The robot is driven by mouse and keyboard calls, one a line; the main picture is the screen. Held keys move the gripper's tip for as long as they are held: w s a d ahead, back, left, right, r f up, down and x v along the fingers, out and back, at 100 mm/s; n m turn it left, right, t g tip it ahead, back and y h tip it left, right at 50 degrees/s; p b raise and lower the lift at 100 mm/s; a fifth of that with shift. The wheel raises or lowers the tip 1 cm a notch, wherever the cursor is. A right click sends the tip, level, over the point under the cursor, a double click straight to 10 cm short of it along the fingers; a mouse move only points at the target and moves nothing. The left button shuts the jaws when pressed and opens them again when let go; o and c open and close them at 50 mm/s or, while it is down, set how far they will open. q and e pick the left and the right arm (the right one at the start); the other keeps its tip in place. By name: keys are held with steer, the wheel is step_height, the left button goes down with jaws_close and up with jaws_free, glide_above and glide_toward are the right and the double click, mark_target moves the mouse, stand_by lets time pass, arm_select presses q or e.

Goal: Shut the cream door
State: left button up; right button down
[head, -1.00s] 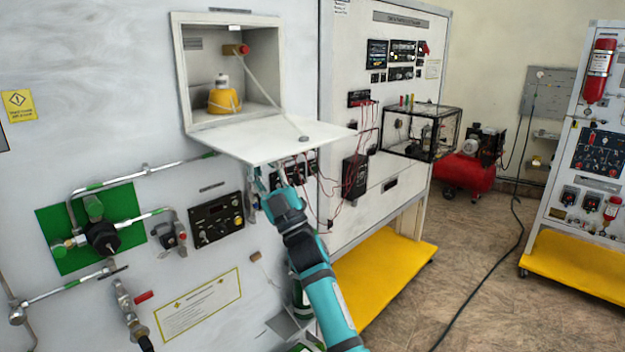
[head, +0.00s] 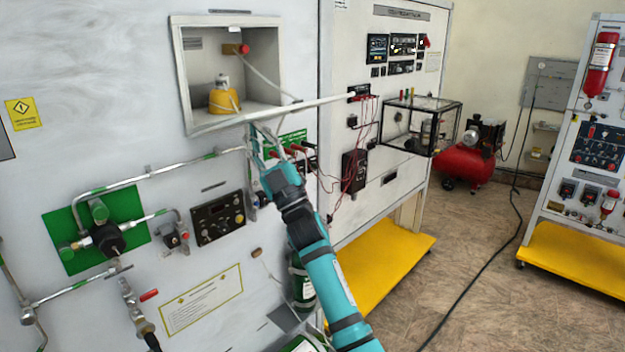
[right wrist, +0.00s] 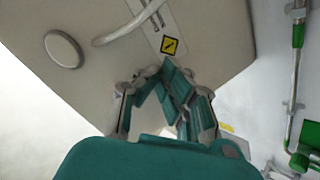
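The cream door (head: 268,113) is hinged along the bottom of the open recess (head: 202,72) in the white panel. It stands out from the panel, seen nearly edge-on in the head view. My right gripper (head: 262,132) is just under the door, fingertips up near its underside. In the right wrist view the door's outer face (right wrist: 215,45) fills the upper part, with a round disc, a curved handle and a yellow label. The right gripper (right wrist: 160,72) looks shut there, its fingertips close together at the door, holding nothing visible. Exact contact cannot be told. My left gripper is not in view.
A yellow-based bottle (head: 222,98) and a pale hose are inside the recess. Pipes, a green plate (head: 72,243) and a black control panel (head: 218,217) are on the wall below. A second cabinet with red cables (head: 366,125) stands to the right.

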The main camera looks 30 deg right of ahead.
steer(key=shift+a+r, duration=0.1)
steer(key=shift+r, duration=0.25)
steer(key=shift+w+a+r+p, duration=0.1)
steer(key=shift+w+r+p, duration=0.15)
steer(key=shift+r, duration=0.4)
steer(key=shift+w+a+r+p, duration=0.1)
steer(key=shift+w+r+p, duration=0.15)
steer(key=shift+r, duration=0.4)
steer(key=shift+w+r, duration=0.1)
steer(key=shift+w, duration=0.05)
steer(key=shift+x, duration=1.3)
steer(key=shift+r, duration=0.15)
